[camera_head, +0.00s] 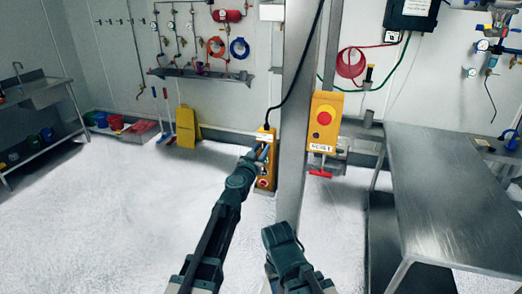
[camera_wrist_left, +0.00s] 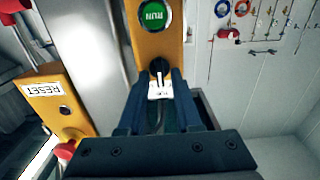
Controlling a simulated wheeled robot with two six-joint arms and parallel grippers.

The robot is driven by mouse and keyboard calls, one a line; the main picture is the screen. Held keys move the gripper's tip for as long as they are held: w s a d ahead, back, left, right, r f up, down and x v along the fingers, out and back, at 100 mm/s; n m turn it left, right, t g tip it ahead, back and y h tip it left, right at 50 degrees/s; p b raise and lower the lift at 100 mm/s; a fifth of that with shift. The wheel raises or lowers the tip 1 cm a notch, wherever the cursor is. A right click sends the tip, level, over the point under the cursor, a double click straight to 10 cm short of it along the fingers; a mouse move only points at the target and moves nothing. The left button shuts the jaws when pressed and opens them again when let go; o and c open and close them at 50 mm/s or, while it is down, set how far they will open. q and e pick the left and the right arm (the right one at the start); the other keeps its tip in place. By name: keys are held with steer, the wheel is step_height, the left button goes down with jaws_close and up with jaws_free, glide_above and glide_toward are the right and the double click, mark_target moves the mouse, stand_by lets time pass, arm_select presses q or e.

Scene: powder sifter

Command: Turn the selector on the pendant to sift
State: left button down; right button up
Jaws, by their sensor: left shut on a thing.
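The yellow pendant (camera_head: 268,172) hangs on a black cable beside the steel column. In the left wrist view the pendant (camera_wrist_left: 172,45) shows a green RUN button (camera_wrist_left: 154,14) and a black selector knob (camera_wrist_left: 159,66) with a small white label by it. My left gripper (camera_head: 264,150) is at the pendant's front. In the left wrist view its fingers (camera_wrist_left: 160,80) are shut on the selector knob, one on each side. The head view hides the knob behind the gripper. The label's markings are too small to read. My right arm shows at the bottom, its gripper out of view.
A steel column (camera_head: 297,130) stands right of the pendant. A yellow box (camera_head: 323,122) with a red button and a RESET label is close by on the right, with a red handle (camera_head: 320,173) below. A steel table (camera_head: 455,200) fills the right. The left floor is clear.

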arm_select(q)
steer(key=shift+n, duration=0.3)
steer(key=n, duration=0.3)
steer(key=shift+a+n, duration=0.1)
steer(key=shift+n, duration=0.3)
steer(key=shift+a+f+n, duration=0.1)
steer(key=shift+n, duration=2.1)
steer(key=c, duration=0.9)
jaws_free()
steer(key=v, duration=1.3)
steer(key=shift+s+a, duration=0.2)
steer(key=shift+s, duration=0.1)
